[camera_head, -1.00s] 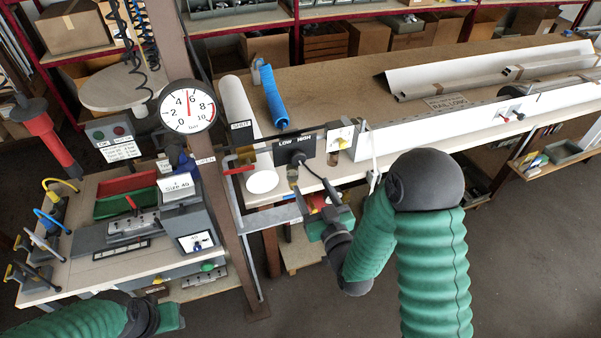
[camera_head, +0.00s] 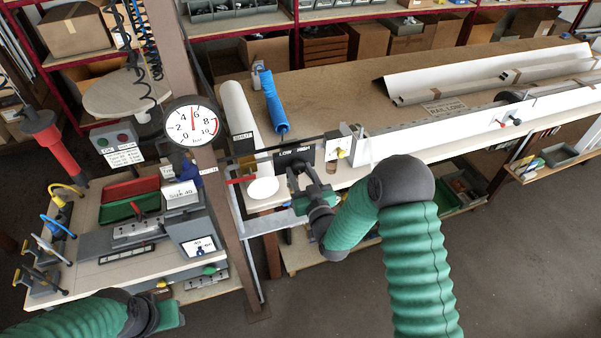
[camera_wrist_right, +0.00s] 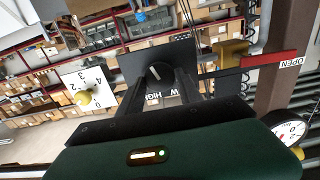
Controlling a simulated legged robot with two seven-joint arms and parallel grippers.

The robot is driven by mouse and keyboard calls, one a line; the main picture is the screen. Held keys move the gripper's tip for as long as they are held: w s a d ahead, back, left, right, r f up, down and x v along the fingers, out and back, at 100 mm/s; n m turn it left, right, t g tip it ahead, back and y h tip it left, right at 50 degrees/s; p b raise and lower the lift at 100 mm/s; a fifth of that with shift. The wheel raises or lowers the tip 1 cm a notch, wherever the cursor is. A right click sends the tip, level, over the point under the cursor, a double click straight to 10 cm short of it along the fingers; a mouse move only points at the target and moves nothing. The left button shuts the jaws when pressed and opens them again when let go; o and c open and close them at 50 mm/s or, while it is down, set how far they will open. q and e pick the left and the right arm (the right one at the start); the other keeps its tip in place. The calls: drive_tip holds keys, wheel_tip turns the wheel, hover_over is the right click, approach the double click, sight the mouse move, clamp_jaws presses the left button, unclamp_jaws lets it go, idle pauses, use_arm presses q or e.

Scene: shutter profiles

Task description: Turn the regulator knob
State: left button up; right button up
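The regulator knob (camera_wrist_right: 159,72) is a dark round dial with a white pointer line on a dark panel marked LOW and HIGH. In the head view this panel (camera_head: 283,158) shows, with the knob mostly behind my right gripper (camera_head: 306,182). In the right wrist view, the right gripper (camera_wrist_right: 160,92) has its two dark fingers apart, pointing at the panel, with the knob showing between their tips. I cannot tell whether they touch it. A round bar gauge (camera_head: 191,122) has its red needle pointing nearly straight up. My left gripper (camera_head: 170,315) is low at the left.
A small white dial box (camera_head: 340,146) stands right of the panel. A brown post (camera_head: 222,200) rises at the left.

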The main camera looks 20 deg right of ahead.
drive_tip(key=c, duration=0.7)
drive_tip(key=shift+o, duration=0.2)
drive_tip(key=b, duration=0.1)
drive_tip(key=n+b, duration=0.1)
drive_tip(key=b, duration=0.1)
drive_tip(key=shift+f+n, duration=0.3)
drive_tip(key=shift+r+b, duration=0.15)
drive_tip(key=shift+b, duration=0.15)
drive_tip(key=shift+r+n, duration=0.15)
drive_tip(key=shift+n, duration=0.15)
drive_tip(key=o, duration=1.3)
drive_tip(key=shift+o, duration=0.2)
